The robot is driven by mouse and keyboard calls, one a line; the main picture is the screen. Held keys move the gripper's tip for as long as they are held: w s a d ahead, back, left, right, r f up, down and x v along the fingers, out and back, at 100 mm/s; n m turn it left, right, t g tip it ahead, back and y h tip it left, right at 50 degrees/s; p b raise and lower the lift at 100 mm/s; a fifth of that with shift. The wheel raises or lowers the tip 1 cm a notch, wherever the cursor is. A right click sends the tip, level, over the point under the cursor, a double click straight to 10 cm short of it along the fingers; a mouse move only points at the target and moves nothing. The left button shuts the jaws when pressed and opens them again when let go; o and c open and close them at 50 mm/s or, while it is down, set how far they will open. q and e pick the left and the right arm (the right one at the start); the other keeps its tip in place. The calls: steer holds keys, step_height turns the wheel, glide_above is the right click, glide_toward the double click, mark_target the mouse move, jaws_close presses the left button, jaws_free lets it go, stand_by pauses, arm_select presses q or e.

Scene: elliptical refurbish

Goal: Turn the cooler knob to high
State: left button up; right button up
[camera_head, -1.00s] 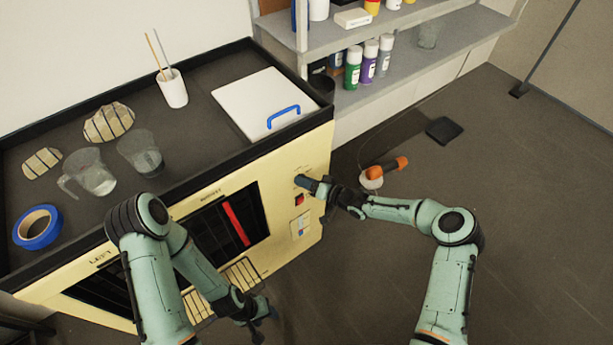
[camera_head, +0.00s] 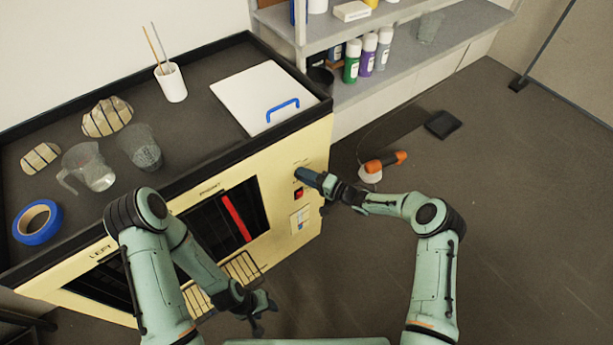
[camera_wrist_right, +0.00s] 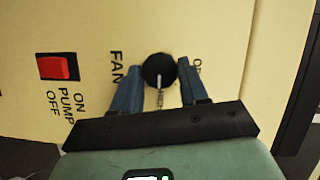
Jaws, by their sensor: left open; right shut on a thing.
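The cooler (camera_head: 282,155) is a cream box with a dark top and grilles on its front. Its black round knob (camera_wrist_right: 159,68) has a white pointer line that points down in the right wrist view, with "FAN" lettering to its left and partly hidden lettering to its right. My right gripper (camera_wrist_right: 159,82) is shut on the knob, one blue finger on each side. In the head view my right gripper (camera_head: 304,175) covers the knob at the panel's right end. My left gripper (camera_head: 266,312) is open and empty, low in front of the cooler.
A red pump switch (camera_wrist_right: 57,67) sits beside the knob, also seen in the head view (camera_head: 298,194). Blue tape (camera_head: 38,236), a jug (camera_head: 92,170), a glass (camera_head: 142,150) and a white cup (camera_head: 171,84) stand on top. An orange-handled tool (camera_head: 388,161) lies on the floor.

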steer(key=shift+w+r, duration=0.1)
stand_by(0.3)
steer(key=o, duration=1.1)
steer(key=shift+c, duration=0.2)
steer(key=shift+d, duration=0.1)
arm_select(q)
steer(key=shift+s+f+b, duration=1.1)
steer(key=shift+s+f, duration=0.3)
steer(key=shift+s, duration=0.25)
arm_select(e)
steer(key=f+v, duration=0.1)
steer(key=v, duration=1.2)
steer(key=shift+r, duration=0.5)
steer(key=shift+d, duration=0.1)
